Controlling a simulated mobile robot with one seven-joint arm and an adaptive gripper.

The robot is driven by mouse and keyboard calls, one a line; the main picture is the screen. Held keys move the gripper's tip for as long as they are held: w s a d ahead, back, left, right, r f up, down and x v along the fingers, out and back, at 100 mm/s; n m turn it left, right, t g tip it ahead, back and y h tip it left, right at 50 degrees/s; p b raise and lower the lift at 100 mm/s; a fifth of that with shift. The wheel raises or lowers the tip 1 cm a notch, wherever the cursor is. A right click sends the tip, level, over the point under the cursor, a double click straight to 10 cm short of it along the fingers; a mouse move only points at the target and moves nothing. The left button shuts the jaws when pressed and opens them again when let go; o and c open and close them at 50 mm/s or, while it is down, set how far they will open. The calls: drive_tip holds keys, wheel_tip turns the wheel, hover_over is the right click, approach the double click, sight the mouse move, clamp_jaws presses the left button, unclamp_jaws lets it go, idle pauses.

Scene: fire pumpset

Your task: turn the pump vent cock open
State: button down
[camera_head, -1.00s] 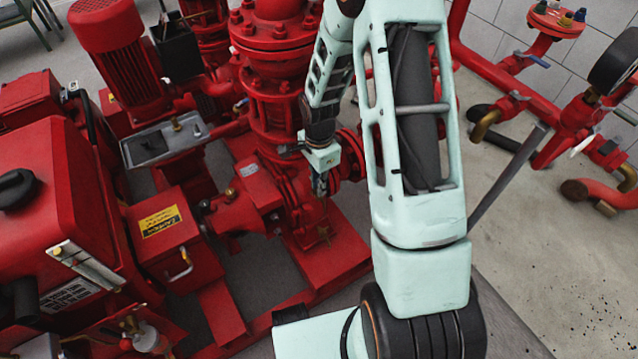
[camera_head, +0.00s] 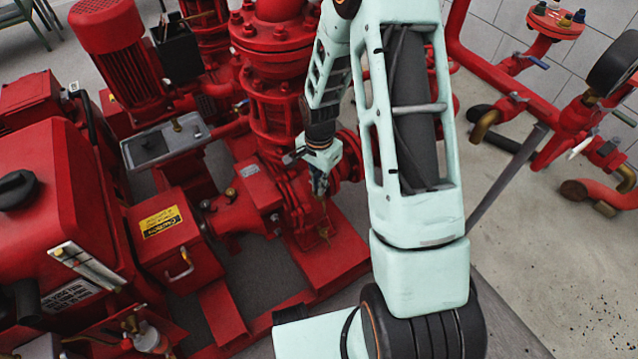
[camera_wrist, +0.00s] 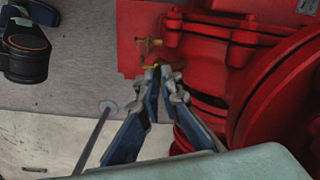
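The pump's red casing (camera_wrist: 215,60) fills the right of the wrist view. A small brass cock (camera_wrist: 150,43) sticks out from its left side. Another bit of brass (camera_wrist: 152,66) shows right at my fingertips. My gripper (camera_wrist: 158,73) has its two fingers drawn close together, with a narrow gap. I cannot tell whether the tips touch or grip the brass. In the head view my gripper (camera_head: 319,188) is beside the pump casing (camera_head: 290,195). A small brass fitting (camera_head: 325,232) sits just below it. My fingers partly hide the contact area.
The red vertical flanged pipe (camera_head: 272,110) stands just behind my gripper. A red box with a yellow label (camera_head: 170,240) and an engine cover (camera_head: 60,190) are to the left. Red pipework with valves (camera_head: 570,120) is at the right. Bare floor (camera_head: 545,235) lies at lower right.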

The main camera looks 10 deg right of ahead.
drive_tip(key=n+p, duration=0.1)
drive_tip(key=n, duration=0.6)
drive_tip(key=n+p, duration=0.1)
drive_tip(key=n, duration=0.5)
drive_tip(key=shift+n, duration=0.4)
idle(0.4)
drive_tip(key=c, duration=2.2)
unclamp_jaws()
drive_tip(key=shift+o, duration=0.2)
drive_tip(key=shift+r, duration=0.15)
wheel_tip(320, 180, up, 12)
